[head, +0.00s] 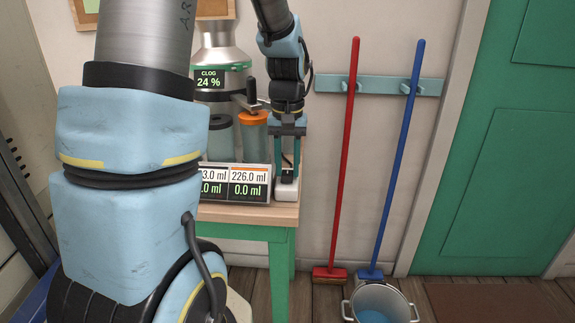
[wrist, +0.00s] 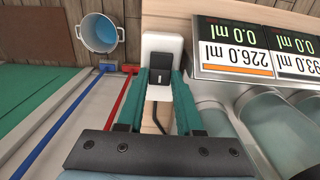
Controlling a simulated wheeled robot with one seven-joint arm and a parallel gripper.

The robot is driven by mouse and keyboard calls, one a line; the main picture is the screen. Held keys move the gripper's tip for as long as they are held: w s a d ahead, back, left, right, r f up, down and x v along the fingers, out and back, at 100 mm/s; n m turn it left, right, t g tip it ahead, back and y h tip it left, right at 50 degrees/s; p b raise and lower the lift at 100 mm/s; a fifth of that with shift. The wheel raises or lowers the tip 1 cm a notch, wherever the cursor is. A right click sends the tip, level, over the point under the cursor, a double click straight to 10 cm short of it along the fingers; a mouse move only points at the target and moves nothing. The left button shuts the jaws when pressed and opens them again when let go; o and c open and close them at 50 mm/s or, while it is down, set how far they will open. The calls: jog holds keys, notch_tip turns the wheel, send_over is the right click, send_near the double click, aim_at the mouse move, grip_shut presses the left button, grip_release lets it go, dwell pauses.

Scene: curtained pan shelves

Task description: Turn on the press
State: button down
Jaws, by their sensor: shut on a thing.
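The press (head: 219,58) stands on a small wooden-topped table at the back, with a "CLOG 24 %" display. Beside its containers, a white switch box (head: 286,190) sits on the table's right end. In the wrist view the box (wrist: 149,43) carries a black switch (wrist: 161,73) with a light mark on it. My gripper (head: 287,168) points down at the box. In the wrist view my gripper (wrist: 161,84) has its green fingers closed on either side of the switch. The exact contact is hard to see.
A readout panel (head: 249,186) showing 226.0 ml and 0.0 ml stands left of the switch box. An orange-lidded container (head: 254,135) is behind it. A red broom (head: 345,150), a blue broom (head: 399,150) and a bucket (head: 404,309) are to the right.

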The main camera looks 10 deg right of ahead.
jog(key=shift+r+p, duration=0.15)
jog(key=shift+p, duration=0.15)
jog(key=shift+w+r+g+p, duration=0.1)
jog(key=shift+g+p, duration=0.2)
jog(key=shift+p, duration=0.25)
jog(key=g+p, duration=0.1)
jog(key=p, duration=0.2)
jog(key=shift+w, duration=0.2)
jog(key=p, duration=0.1)
jog(key=g+p, duration=0.1)
jog(key=shift+w+f+g+y+p, duration=0.2)
jog(key=shift+g+y+p, duration=0.1)
jog(key=shift+p, duration=0.05)
jog(key=shift+d+f+g, duration=0.1)
jog(key=shift+f+g, duration=0.1)
jog(key=shift+g, duration=0.1)
jog(key=c, duration=0.8)
grip_release()
jog(key=shift+c, duration=0.2)
